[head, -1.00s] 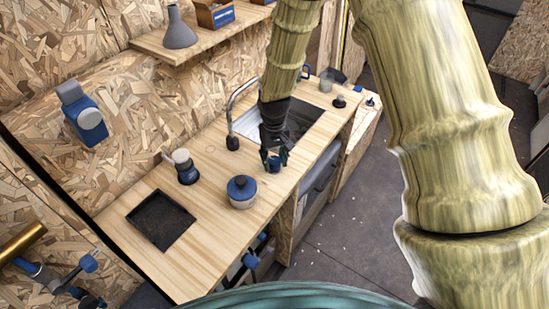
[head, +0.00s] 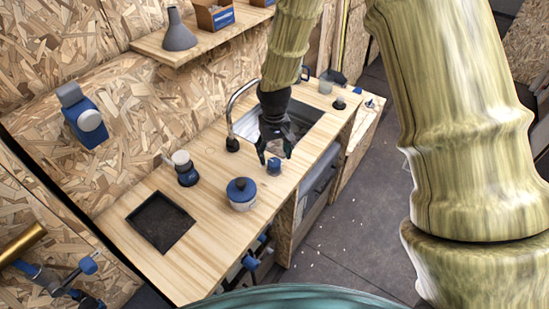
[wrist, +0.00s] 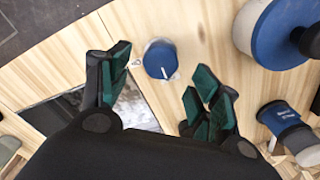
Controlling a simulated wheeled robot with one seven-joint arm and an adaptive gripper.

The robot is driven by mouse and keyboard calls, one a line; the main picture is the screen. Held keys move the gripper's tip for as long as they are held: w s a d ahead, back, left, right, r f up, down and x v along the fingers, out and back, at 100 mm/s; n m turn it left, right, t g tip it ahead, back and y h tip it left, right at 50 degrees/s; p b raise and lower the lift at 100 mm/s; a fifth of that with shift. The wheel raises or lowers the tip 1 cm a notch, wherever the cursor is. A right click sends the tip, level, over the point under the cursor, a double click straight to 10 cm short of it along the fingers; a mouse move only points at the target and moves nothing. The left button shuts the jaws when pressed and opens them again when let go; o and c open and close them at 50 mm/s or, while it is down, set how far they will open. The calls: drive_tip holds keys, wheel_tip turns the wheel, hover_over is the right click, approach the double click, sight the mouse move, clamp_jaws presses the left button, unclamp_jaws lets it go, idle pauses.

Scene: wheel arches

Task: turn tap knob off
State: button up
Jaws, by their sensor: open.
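The tap knob is a small blue cylinder (head: 273,166) on the wooden counter, just in front of the sink. In the wrist view the blue knob (wrist: 160,59) shows from above, with a short white line on its top. My gripper (head: 275,158) is open above the counter at the knob. In the wrist view its two dark green fingers (wrist: 165,88) are spread apart, and the knob lies beyond the gap between them, not gripped. The curved metal tap (head: 238,100) stands at the sink's left edge.
A blue-lidded pot (head: 241,199) stands left of the knob, and a blue and white bottle (head: 185,172) is farther left. A black square tray (head: 160,222) is set at the counter's left end. The sink (head: 298,118) lies behind my gripper.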

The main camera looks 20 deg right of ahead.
sight(274, 161)
wheel_tip(274, 161, up, 8)
idle(0.4)
idle(0.4)
